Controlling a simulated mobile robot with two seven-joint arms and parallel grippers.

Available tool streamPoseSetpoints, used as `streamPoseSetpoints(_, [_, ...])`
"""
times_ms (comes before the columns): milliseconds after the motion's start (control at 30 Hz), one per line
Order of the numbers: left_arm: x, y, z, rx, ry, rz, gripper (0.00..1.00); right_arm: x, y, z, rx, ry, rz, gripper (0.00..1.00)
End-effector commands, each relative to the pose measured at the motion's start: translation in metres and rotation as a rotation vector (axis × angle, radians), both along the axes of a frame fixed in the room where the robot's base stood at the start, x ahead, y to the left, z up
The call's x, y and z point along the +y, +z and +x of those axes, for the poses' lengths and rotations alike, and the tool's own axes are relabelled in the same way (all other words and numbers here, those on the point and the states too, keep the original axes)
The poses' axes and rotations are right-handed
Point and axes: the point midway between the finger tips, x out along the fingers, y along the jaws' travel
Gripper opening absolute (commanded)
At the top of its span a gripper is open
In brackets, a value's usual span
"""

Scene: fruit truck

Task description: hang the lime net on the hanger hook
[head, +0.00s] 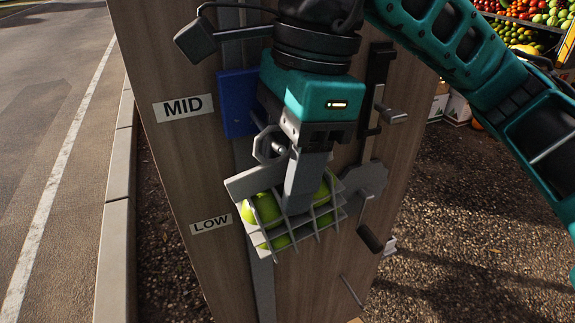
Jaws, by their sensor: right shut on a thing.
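The lime net (320,232) is a grey mesh with green limes inside, in front of the wooden panel near the LOW label. My right gripper (300,198) comes down from above, in front of the net, and is shut on it. A grey angular ring (262,148) stands above the net, beside the gripper. A small grey peg (280,149) shows at the ring, below a blue block (236,103) on the rail. I cannot tell whether the ring is around the peg or only in front of it. The gripper hides part of the net. My left gripper is not in view.
The wooden panel (180,140) carries MID (184,105) and LOW (211,225) labels. To the right are a dark bracket (377,75), a grey plate (368,180) and a thin rod (351,291). Fruit crates stand at the upper right. The road at left is clear.

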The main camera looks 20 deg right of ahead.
Motion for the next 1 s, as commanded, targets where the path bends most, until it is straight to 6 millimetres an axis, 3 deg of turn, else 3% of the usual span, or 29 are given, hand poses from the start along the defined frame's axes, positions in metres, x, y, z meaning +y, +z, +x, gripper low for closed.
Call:
streamPoseSetpoints(167, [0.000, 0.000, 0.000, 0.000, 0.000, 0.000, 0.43, 0.000, 0.000, 0.000, -0.001, 0.000, 0.001, 0.22])
streamPoseSetpoints(200, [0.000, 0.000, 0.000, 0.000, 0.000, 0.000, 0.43, 0.000, 0.000, 0.000, -0.001, 0.000, 0.001, 0.50])
streamPoseSetpoints(500, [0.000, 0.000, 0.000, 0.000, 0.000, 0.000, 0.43, 0.000, 0.000, 0.000, 0.000, 0.000, 0.001, 0.78])
streamPoseSetpoints(800, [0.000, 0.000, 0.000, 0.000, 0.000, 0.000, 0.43, 0.000, 0.002, 0.000, 0.000, 0.000, 0.000, 0.78])
streamPoseSetpoints(1000, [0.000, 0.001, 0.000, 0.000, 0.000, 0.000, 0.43, -0.005, 0.031, 0.001, -0.003, -0.001, 0.002, 0.78])
